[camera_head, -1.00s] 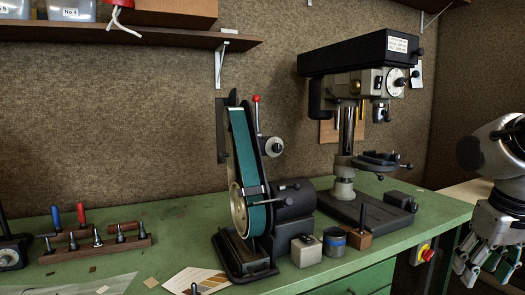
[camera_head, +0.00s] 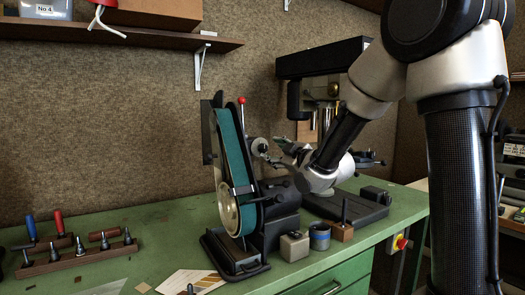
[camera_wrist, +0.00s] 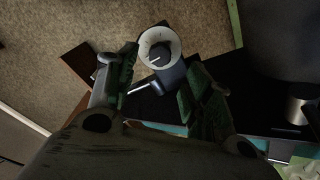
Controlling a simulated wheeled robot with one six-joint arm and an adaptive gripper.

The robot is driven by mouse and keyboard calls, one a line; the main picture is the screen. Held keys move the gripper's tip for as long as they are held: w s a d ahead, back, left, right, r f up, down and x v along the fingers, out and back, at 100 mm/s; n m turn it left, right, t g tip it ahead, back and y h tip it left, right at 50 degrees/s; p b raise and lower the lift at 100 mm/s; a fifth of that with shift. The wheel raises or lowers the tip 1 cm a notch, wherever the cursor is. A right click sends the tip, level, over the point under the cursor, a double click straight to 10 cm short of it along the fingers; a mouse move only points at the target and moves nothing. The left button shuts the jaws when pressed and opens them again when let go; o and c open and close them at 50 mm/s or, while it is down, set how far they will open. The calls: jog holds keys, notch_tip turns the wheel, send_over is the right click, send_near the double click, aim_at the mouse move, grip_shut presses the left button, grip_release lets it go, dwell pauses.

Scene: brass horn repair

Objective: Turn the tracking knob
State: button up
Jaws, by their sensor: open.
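The tracking knob (camera_head: 259,146) is a small dark knob on a round pale dial, on the right side of the upright belt grinder (camera_head: 231,150). In the wrist view the knob (camera_wrist: 158,54) shows face-on near the top middle, with a dark pointer-like bar across its pale dial. My gripper (camera_head: 279,152) is just right of the knob in the head view. In the wrist view my gripper (camera_wrist: 162,76) is open, with one green-padded finger on each side below the dial. Nothing is between the fingers that I can make out as held. Contact with the knob cannot be told.
A red-tipped lever (camera_head: 242,101) stands just above the knob. The drill press (camera_head: 325,65) is behind my arm. A small grey box (camera_head: 294,246), a blue-banded tin (camera_head: 319,237) and a wooden block (camera_head: 341,232) stand at the grinder's right. The green bench (camera_head: 165,230) is fairly clear left of the grinder.

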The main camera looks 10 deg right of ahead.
aim_at(264, 149)
jog(key=x, duration=0.5)
jog(key=shift+w, duration=0.3)
jog(key=c, duration=1)
jog(key=shift+m, duration=0.3)
jog(key=shift+f+m, duration=0.1)
jog(key=shift+m, duration=2.8)
